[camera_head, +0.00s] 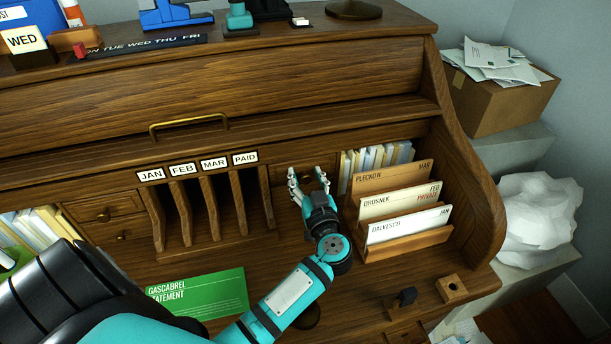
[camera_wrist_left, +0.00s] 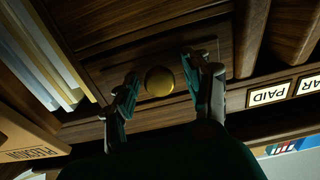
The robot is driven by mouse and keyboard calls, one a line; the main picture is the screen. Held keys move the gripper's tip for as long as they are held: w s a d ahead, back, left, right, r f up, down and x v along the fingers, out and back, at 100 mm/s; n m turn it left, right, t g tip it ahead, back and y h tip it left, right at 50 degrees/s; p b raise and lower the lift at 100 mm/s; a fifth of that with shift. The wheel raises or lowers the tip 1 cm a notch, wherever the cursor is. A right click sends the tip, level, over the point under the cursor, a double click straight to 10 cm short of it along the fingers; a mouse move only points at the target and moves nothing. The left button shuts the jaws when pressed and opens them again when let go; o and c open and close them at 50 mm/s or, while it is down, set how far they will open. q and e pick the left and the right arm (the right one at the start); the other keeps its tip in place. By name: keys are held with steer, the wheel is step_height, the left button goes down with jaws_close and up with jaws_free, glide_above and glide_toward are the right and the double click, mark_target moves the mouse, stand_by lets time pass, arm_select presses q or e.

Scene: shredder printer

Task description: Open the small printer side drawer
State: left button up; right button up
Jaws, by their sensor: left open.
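A small wooden drawer (camera_head: 285,171) is set in the desk's back, between the labelled slots and the letter rack. My left gripper (camera_head: 309,178) is in front of it and partly hides it in the head view. In the left wrist view the drawer's round brass knob (camera_wrist_left: 159,81) lies between the two spread fingers of my left gripper (camera_wrist_left: 158,88). The fingers are open, with a visible gap to the knob on each side. The drawer front (camera_wrist_left: 150,50) looks flush with the desk. My right gripper is not in view.
A wooden letter rack (camera_head: 410,245) with several letters stands just right of my left gripper. Slot dividers (camera_head: 238,200) stand to its left. A green statement (camera_head: 200,293) lies on the desktop. Two more small drawers (camera_head: 105,212) are at the left.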

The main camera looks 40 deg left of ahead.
arm_select(q)
steer(key=shift+c, duration=0.4)
jaws_close()
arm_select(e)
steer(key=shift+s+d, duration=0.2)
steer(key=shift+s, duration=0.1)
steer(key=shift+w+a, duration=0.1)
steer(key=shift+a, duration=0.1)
arm_select(q)
steer(key=shift+s+d, duration=0.15)
steer(key=p+v, duration=0.5)
steer(key=v, duration=0.4)
steer(key=shift+s+d, duration=0.25)
steer(key=shift+s, duration=0.05)
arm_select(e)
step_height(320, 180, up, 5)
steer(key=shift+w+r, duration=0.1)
